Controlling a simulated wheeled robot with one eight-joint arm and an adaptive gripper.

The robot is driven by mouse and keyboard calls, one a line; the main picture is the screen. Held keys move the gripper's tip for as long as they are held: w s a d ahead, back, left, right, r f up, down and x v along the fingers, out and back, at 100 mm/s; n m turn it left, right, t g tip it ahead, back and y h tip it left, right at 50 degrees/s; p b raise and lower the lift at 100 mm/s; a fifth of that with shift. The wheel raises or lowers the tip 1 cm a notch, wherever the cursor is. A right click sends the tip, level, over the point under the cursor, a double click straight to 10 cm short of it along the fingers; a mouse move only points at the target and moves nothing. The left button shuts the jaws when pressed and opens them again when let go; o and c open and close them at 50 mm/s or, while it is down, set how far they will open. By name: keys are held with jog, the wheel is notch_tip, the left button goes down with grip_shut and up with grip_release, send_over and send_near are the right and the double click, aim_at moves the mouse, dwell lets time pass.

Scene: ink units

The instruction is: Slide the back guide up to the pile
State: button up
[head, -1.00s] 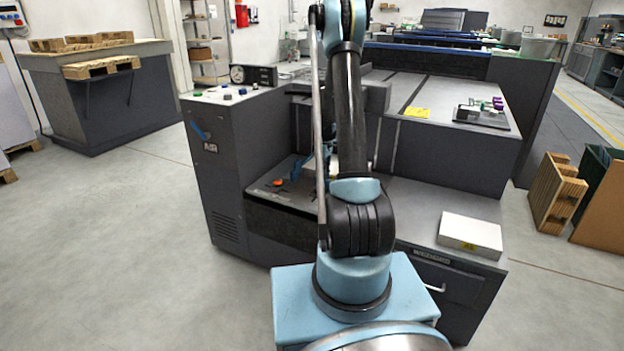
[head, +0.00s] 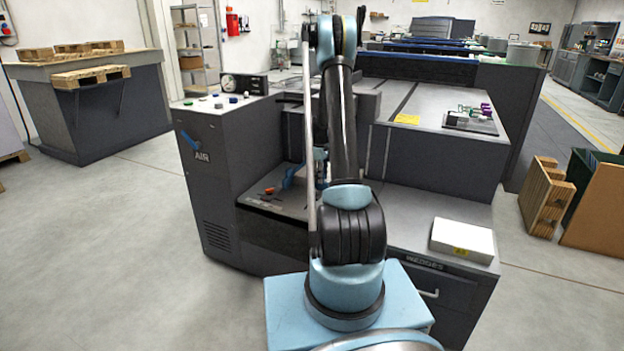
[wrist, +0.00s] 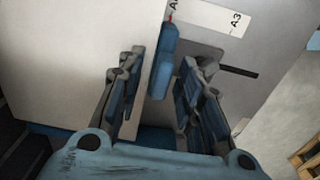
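In the wrist view my gripper (wrist: 160,95) is open, with one dark-and-blue finger on each side of a blue upright piece (wrist: 163,62), which looks like the back guide. Neither finger clearly touches it. The pale pile (wrist: 85,55) fills the left of the wrist view, and its edge runs right beside the guide. I cannot tell whether guide and pile touch. In the head view my arm covers most of the gripper and the pile. A blue part (head: 290,177) shows on the machine's lower shelf, left of my arm.
A scale label marked A3 (wrist: 222,17) lies beyond the guide. A dark slot (wrist: 238,71) is to the right. The head view shows the AIR console (head: 205,165) at left, a white block (head: 463,240) on the right shelf, and wooden pallets (head: 545,195) on the floor.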

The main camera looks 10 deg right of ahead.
jog(key=shift+r, duration=0.1)
notch_tip(320, 180, up, 12)
dwell(0.5)
